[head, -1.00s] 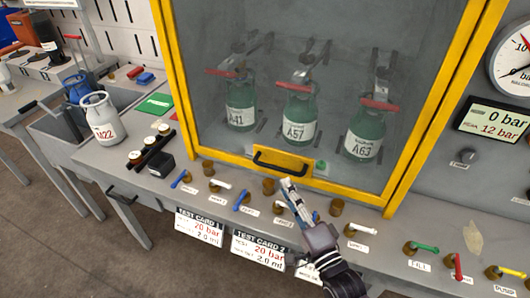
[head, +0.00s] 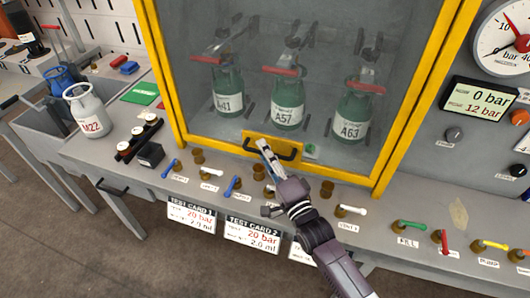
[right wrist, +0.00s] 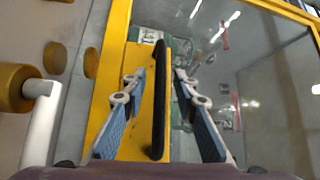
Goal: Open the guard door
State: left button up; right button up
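The guard door is a clear panel in a yellow frame (head: 163,75), and it looks shut. Its black bar handle (head: 287,154) sits on a yellow plate at the bottom edge of the door. My right gripper (head: 265,147) is at the handle, partly covering its left side. In the right wrist view, my right gripper (right wrist: 158,80) is open, with one blue-padded finger on each side of the black handle (right wrist: 159,110). The fingers look apart from the bar. My left gripper is not in view.
Green cylinders, A41 (head: 228,90), A57 (head: 288,103) and A63 (head: 351,118), stand behind the panel. Several small valves with coloured levers line the bench (head: 385,212) below the door. A gauge and display (head: 480,105) are right.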

jog(key=c, duration=0.5)
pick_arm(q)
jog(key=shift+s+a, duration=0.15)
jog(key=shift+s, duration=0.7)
pick_arm(e)
grip_shut()
